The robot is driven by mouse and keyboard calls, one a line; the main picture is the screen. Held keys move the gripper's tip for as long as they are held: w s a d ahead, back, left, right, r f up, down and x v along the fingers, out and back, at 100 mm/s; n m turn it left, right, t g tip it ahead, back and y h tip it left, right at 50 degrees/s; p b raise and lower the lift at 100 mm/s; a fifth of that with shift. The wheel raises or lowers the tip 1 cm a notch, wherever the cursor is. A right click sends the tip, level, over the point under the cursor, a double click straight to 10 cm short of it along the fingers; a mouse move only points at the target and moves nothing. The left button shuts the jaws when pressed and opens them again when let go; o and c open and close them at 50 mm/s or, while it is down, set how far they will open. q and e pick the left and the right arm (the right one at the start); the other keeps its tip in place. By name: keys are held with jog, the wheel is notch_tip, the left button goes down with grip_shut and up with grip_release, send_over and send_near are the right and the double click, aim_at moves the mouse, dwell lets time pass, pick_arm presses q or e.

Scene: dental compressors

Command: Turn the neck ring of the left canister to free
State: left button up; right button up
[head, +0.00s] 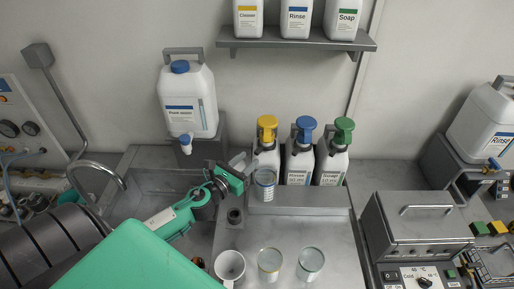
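Three white canisters with coloured pump tops stand in a row on a grey stand. The left canister (266,155) has a yellow pump top and collar (267,130). The middle canister (299,165) has a blue top and the right canister (333,163) a green one. My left gripper (240,166) is just left of the left canister, lower than its yellow collar. It appears apart from the collar, and its finger gap is too small to read. My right gripper is out of view.
A white water tank (188,100) with a blue tap stands behind my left arm, above the sink. A mug (229,267) and two glasses (270,263) (311,263) stand at the counter's front. A metal lidded box (420,225) is to the right. A bottle shelf (300,40) hangs above.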

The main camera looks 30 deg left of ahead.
aim_at(256, 153)
pick_arm(q)
jog(key=shift+w+d+p, duration=0.15)
jog(key=shift+w+p, duration=0.7)
jog(key=shift+w, duration=2.1)
jog(key=c, duration=0.6)
